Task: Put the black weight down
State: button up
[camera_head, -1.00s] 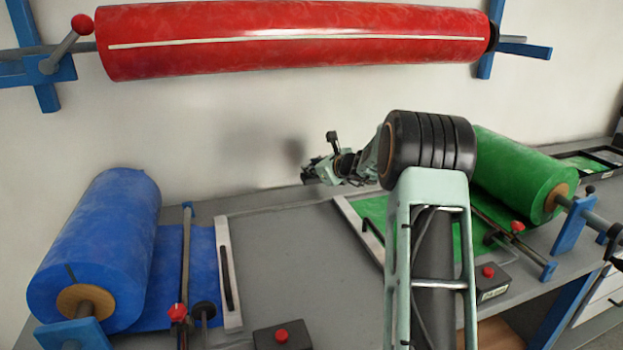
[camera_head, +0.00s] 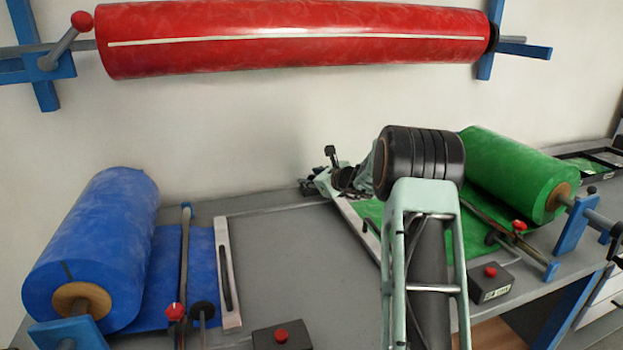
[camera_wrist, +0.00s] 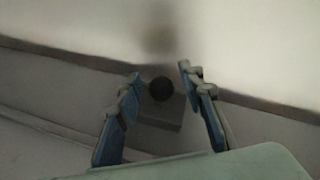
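My gripper (camera_wrist: 161,76) reaches toward the back edge of the table. In the wrist view its two blue-grey fingers stand apart. A dark round knob (camera_wrist: 161,89) shows between the fingertips, with a narrow gap on either side. A dark grey block (camera_wrist: 158,134) shows below the knob; together they look like the black weight. I cannot tell whether the block rests on the table.
A blue roll (camera_head: 95,245) stands at the left and a green roll (camera_head: 515,175) at the right. A red roll (camera_head: 290,40) hangs on the wall above. Button boxes (camera_head: 282,337) (camera_head: 490,285) sit near the front edge. The middle of the grey table (camera_head: 285,255) is clear.

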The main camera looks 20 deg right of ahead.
jog(key=shift+r, duration=0.2)
jog(key=v, duration=1.2)
jog(key=shift+p, duration=0.3)
